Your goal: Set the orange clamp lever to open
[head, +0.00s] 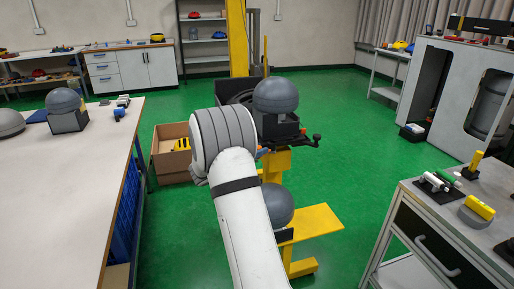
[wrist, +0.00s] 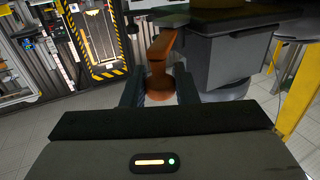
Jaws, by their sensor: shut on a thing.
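The orange clamp lever (wrist: 161,50) shows in the wrist view, with its rounded lower end between the two dark fingers of my gripper (wrist: 160,90). The fingers are shut on the lever, one at each side of it. The lever runs upward from the fingers, under a dark plate (wrist: 215,19) and beside a grey block (wrist: 217,65). My arm hides the gripper there. The black carriage (head: 277,127) with a grey headform (head: 275,95) stands just right of it.
A yellow column (head: 237,40) rises behind the carriage. A second grey headform (head: 277,205) sits below, by a yellow step (head: 312,222). A white workbench (head: 65,165) stands left and a tool cart (head: 465,215) right.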

